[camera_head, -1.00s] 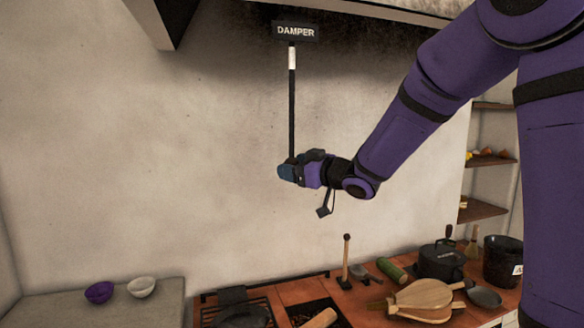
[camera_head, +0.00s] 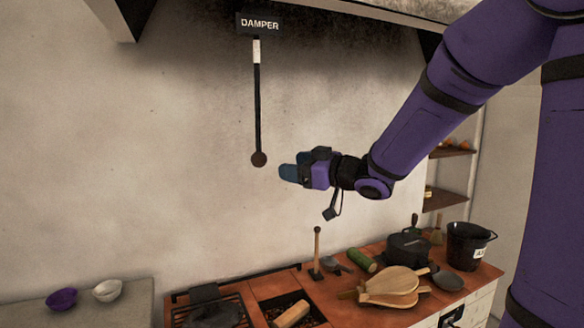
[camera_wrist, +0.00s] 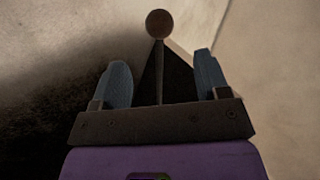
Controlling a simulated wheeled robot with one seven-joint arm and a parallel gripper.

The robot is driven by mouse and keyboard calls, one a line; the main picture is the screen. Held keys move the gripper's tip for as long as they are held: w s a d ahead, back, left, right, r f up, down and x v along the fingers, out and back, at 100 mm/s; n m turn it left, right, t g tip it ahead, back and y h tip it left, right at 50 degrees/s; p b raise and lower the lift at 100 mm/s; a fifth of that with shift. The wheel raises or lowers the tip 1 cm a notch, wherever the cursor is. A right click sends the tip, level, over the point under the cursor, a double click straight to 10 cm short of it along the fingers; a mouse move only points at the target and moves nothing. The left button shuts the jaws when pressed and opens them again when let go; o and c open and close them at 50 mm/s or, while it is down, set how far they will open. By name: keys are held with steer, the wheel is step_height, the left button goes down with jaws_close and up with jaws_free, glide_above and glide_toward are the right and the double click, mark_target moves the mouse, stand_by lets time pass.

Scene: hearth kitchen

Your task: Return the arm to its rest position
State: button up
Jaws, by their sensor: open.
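My gripper (camera_head: 290,172) is open and empty in the head view, at the end of my purple arm. It points left, in front of the plaster wall, to the right of the damper rod's knob with a small gap between. The damper rod (camera_head: 257,100) hangs down from under the black DAMPER sign (camera_head: 260,24) and ends in a round brown knob (camera_head: 258,160). In the wrist view, my two blue-grey fingers (camera_wrist: 161,82) stand apart. The knob (camera_wrist: 159,24) shows beyond the fingertips, with the rod running down between them in the picture.
Below is a tiled hearth top with a grate (camera_head: 208,308), a log (camera_head: 292,314), an upright wooden-handled tool (camera_head: 317,255), bellows (camera_head: 392,285), a black pot (camera_head: 408,247) and a bucket (camera_head: 468,243). Purple (camera_head: 61,299) and white (camera_head: 107,291) bowls stand left. Shelves are at right.

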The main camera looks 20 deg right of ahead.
steer(key=s+d+m+g+h, duration=0.1)
steer(key=s+d+m+h, duration=0.6)
steer(key=h, duration=0.3)
steer(key=s+a+f+g, duration=0.1)
steer(key=s+a+g, duration=0.1)
steer(key=s, duration=0.5)
steer(key=s+a+f+m+g, duration=0.1)
steer(key=s+a+f+g, duration=0.1)
steer(key=s+g, duration=0.2)
steer(key=s+a+f+m+g, duration=0.1)
steer(key=s+a+f+g, duration=0.1)
steer(key=s, duration=0.8)
steer(key=shift+s+g, duration=0.25)
steer(key=shift+g, duration=0.15)
